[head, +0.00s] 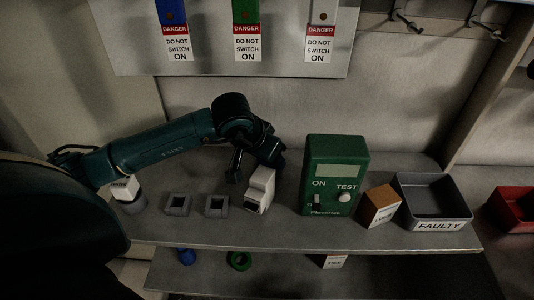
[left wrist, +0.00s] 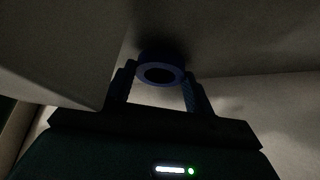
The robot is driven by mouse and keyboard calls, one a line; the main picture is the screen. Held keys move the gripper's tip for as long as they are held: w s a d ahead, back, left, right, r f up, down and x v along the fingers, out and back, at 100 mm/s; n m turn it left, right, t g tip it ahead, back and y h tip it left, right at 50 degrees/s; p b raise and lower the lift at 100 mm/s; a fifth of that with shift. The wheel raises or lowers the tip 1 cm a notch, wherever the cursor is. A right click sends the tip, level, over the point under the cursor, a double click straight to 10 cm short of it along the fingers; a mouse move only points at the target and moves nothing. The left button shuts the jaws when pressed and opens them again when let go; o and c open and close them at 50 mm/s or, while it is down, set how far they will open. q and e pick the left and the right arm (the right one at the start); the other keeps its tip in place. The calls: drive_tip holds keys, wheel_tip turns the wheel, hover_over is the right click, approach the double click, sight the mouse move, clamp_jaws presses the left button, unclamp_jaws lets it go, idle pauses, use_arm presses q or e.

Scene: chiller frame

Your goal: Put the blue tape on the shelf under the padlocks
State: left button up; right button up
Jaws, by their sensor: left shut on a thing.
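In the left wrist view, a blue tape roll (left wrist: 160,72) sits between the two fingers of my left gripper (left wrist: 158,90), which is shut on it. A grey surface lies behind the roll; I cannot tell whether they touch. In the head view, my left gripper (head: 255,163) is low over the grey shelf (head: 300,232), close to a white switch device (head: 260,190). The tape does not show clearly there. Above the shelf, blue (head: 171,12), green (head: 246,11) and white (head: 323,11) padlocks with danger tags hang on a panel. My right gripper is out of view.
Two grey square blocks (head: 178,204) (head: 216,205) stand left of the white device. A green tester (head: 335,175), a brown box (head: 380,206) and a grey FAULTY bin (head: 432,200) stand to the right. A green ring (head: 239,261) and a small blue item (head: 186,256) are on the lower shelf.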

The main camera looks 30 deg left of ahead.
use_arm(q)
drive_tip(key=shift+w, duration=0.1)
drive_tip(key=shift+f+b, duration=0.3)
drive_tip(key=shift+b, duration=0.1)
drive_tip(key=o, duration=1)
drive_tip(key=shift+r, duration=0.1)
drive_tip(key=shift+c, duration=0.2)
drive_tip(key=shift+a+r+p, duration=0.1)
drive_tip(key=shift+r+p, duration=0.3)
drive_tip(key=shift+r, duration=0.15)
drive_tip(key=v, duration=1.1)
drive_tip(key=shift+s, duration=0.25)
